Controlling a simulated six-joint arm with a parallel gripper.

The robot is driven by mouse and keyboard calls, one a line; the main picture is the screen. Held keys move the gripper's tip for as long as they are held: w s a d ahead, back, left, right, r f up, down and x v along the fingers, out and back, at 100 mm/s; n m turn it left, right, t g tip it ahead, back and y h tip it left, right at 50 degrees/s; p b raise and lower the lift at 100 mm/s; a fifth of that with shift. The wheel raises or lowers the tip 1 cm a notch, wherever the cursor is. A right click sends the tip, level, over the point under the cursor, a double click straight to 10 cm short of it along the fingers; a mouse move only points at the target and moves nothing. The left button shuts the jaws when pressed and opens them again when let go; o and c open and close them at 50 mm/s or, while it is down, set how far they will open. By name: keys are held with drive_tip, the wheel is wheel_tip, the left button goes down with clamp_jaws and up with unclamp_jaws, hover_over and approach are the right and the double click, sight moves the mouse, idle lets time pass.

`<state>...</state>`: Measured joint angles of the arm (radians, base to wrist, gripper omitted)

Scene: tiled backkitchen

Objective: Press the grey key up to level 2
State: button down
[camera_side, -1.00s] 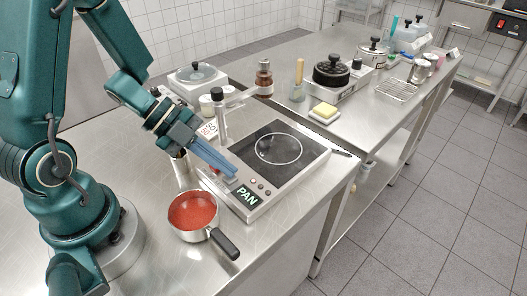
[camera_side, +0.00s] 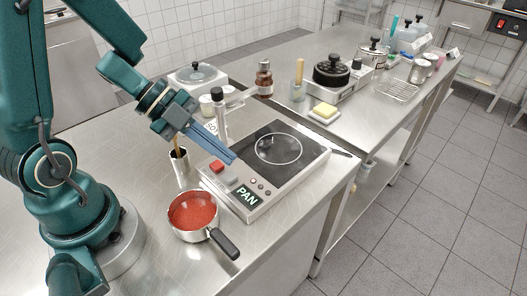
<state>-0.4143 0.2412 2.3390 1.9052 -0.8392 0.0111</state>
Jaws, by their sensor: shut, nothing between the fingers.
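The induction hob (camera_side: 301,164) has a black glass top with a white ring. On its front panel are a red key (camera_side: 216,166), a grey key (camera_side: 231,179) and a dark display (camera_side: 246,196) that reads PAN. Small round buttons or lamps (camera_side: 260,187) sit beside the display. My gripper (camera_side: 233,158) is shut and empty, its blue fingers slanting down to the right. The tips appear above the panel's back edge near the red key, apart from the grey key. The exact gap under them is hard to tell.
A saucepan of red sauce (camera_side: 193,211) stands in front of the hob, handle toward the front right. A metal cup (camera_side: 180,167) stands left of the keys. A dark-capped bottle (camera_side: 221,121) stands behind the fingers. The bench left of the pan is clear.

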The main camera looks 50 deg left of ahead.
sight(224, 174)
drive_tip(key=shift+r, duration=1.7)
idle(1.2)
wheel_tip(224, 174, up, 4)
drive_tip(key=shift+f, duration=0.1)
drive_tip(key=shift+f, duration=0.15)
idle(0.3)
drive_tip(key=shift+f, duration=4.3)
drive_tip(key=shift+f, duration=0.15)
drive_tip(key=shift+f, duration=0.25)
